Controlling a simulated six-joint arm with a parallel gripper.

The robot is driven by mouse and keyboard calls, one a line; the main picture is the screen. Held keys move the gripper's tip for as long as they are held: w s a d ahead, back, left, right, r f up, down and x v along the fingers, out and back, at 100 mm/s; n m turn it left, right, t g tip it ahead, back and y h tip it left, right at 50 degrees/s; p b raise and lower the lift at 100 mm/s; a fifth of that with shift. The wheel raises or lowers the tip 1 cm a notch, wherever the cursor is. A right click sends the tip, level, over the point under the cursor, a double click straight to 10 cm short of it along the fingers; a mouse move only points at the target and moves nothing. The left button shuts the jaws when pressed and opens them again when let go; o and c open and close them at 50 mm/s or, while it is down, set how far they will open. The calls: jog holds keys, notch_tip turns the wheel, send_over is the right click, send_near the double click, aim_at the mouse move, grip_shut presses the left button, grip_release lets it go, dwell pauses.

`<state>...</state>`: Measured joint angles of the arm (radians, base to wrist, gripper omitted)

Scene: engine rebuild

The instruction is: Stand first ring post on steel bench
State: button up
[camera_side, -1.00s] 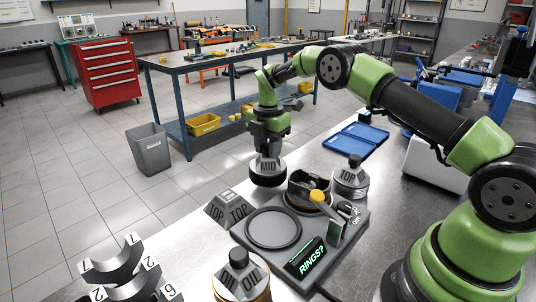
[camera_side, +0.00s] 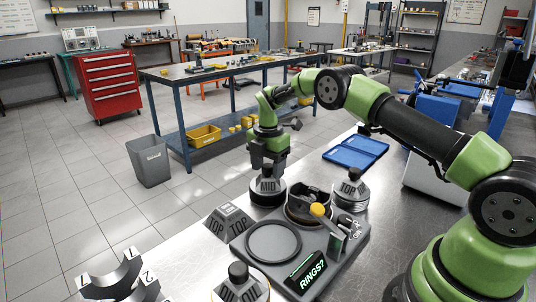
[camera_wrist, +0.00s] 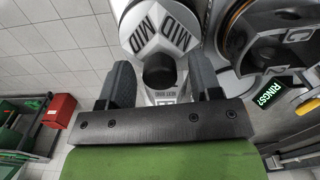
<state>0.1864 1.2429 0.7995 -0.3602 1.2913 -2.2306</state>
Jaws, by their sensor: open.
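The ring post marked MID (camera_side: 268,191) is a dark round post with a grey top and a black knob. It stands upright on the steel bench (camera_side: 330,165) near its far edge, just left of the grey fixture. In the wrist view its grey MID top (camera_wrist: 160,28) and black knob (camera_wrist: 159,72) show. My gripper (camera_side: 268,162) is directly above the post, pointing down. In the wrist view its two fingers (camera_wrist: 160,83) are apart on either side of the knob, with gaps visible.
A grey fixture (camera_side: 256,262) with a round recess, yellow-tipped lever (camera_side: 318,210) and RINGS? display (camera_side: 305,275) stands close by. A TOP post (camera_side: 351,190), an OIL post (camera_side: 240,285), TOP blocks (camera_side: 228,222) and numbered bearing caps (camera_side: 120,280) surround it. A blue tray (camera_side: 356,148) lies behind.

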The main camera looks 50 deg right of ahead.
jog(key=s+a+r+m+t, duration=0.1)
jog(key=s+r+m, duration=0.1)
jog(key=r, duration=0.8)
jog(key=s+a+r+m, duration=0.1)
jog(key=a+r+m, duration=0.1)
jog(key=r, duration=0.8)
jog(key=s+a+r+m+t, duration=0.2)
jog(key=s+a+r+m, duration=0.2)
jog(key=s+r+m, duration=0.3)
jog(key=s+a+f+m+t+y, duration=0.1)
jog(key=s+a+m+t, duration=0.1)
jog(key=s+m, duration=0.4)
jog(key=s+a+f+m+t+y, duration=0.1)
jog(key=s+m, duration=0.5)
jog(key=s, duration=0.7)
jog(key=shift+s+a+f+t, duration=0.15)
jog(key=shift+a+f+t, duration=0.3)
jog(key=shift+f+t, duration=0.2)
